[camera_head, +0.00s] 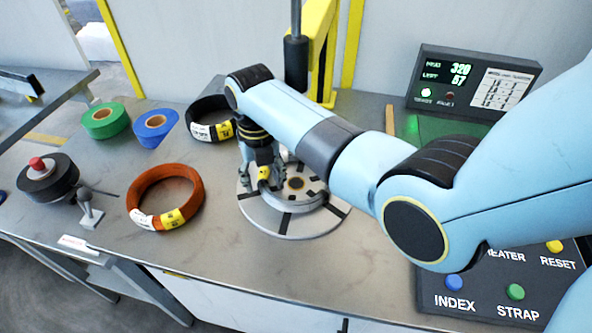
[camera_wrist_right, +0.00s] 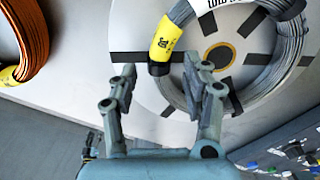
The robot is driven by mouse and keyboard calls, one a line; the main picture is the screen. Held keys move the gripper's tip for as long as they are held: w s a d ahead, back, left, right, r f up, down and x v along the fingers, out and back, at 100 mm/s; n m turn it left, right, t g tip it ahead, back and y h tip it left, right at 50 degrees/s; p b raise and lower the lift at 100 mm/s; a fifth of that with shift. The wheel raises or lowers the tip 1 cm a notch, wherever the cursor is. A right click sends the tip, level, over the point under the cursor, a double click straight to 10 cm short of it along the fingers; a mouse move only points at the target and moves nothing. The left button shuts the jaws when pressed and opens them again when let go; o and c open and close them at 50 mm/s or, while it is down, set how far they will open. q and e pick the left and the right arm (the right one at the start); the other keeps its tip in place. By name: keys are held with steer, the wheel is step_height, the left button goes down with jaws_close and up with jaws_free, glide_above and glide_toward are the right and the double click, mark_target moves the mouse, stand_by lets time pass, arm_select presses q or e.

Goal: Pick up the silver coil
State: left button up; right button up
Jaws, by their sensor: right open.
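The silver coil (camera_head: 292,202) lies on the round turntable plate (camera_head: 259,219) in the head view, partly hidden by my right arm. In the right wrist view the silver coil (camera_wrist_right: 288,50) shows grey strands with a yellow label and a white label. My right gripper (camera_head: 261,178) is at the coil's left side. In the wrist view the right gripper (camera_wrist_right: 163,75) is open, its fingers apart, with the coil's near-left rim and yellow label seen between and just beyond the tips. Contact cannot be told. My left gripper is not in view.
An orange coil (camera_head: 141,192) lies left of the turntable and a black coil (camera_head: 199,131) behind it. Green tape (camera_head: 99,129), blue tape (camera_head: 150,138) and a dark spool (camera_head: 48,186) are farther left. A button panel (camera_head: 470,306) and a display (camera_head: 428,72) stand at right.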

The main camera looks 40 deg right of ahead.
step_height(320, 180, down, 2)
steer(key=shift+c, duration=0.2)
jaws_close()
steer(key=shift+r, duration=0.1)
